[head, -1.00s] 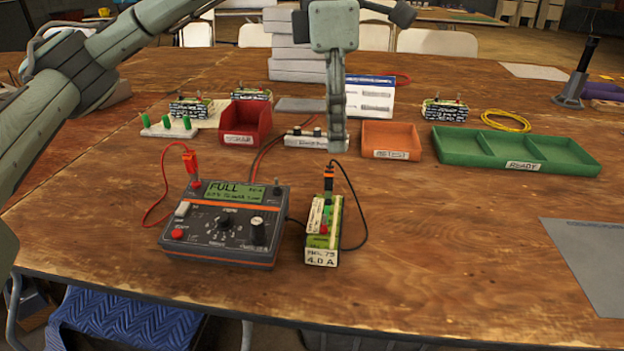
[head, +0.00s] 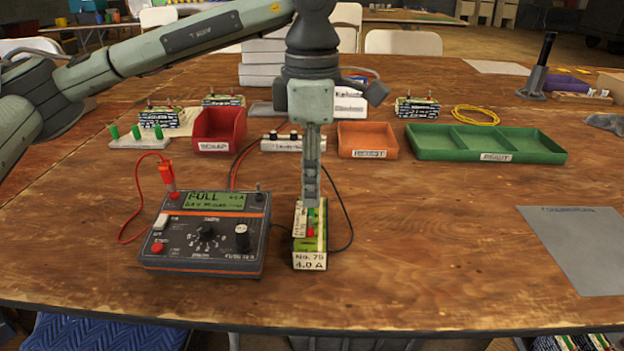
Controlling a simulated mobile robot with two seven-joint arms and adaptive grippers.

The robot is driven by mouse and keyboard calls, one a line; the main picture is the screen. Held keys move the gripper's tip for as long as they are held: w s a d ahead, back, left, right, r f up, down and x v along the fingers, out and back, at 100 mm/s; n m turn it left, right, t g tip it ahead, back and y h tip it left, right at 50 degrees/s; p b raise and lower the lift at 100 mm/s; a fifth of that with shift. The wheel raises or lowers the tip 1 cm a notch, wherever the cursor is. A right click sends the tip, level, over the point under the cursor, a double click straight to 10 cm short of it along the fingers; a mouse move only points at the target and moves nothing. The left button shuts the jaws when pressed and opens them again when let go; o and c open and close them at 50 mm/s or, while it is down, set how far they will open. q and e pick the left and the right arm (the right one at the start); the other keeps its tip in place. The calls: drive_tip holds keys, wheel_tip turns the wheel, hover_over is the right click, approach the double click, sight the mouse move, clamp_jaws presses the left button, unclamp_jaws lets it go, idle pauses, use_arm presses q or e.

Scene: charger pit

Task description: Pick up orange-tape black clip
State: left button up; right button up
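My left gripper (head: 311,194) points straight down at the pack marked No. 75, 4.0 A (head: 311,261). Its fingertips are at the pack's far end. They show edge-on as one narrow column, so I cannot tell whether they are open or shut. The orange-tape black clip is hidden behind the fingers, and I cannot tell whether they touch it. Its black lead (head: 350,228) loops out to the right of the pack. Green and red parts (head: 311,226) show on top of the pack. My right gripper is not in view.
A meter reading FULL (head: 207,229) stands left of the pack, with an orange-red clip (head: 167,174) on its red lead. Behind are a red bin (head: 217,145), an orange bin (head: 367,153) and a green tray (head: 485,156).

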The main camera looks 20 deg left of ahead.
use_arm(q)
clamp_jaws()
drive_tip(key=shift+r, duration=0.1)
idle(0.3)
drive_tip(key=shift+r, duration=0.2)
wheel_tip(320, 180, up, 4)
drive_tip(key=shift+f, duration=0.25)
drive_tip(key=s+a+r, duration=0.2)
drive_tip(key=s+r, duration=0.5)
drive_tip(key=s, duration=0.4)
drive_tip(key=shift+s, duration=0.25)
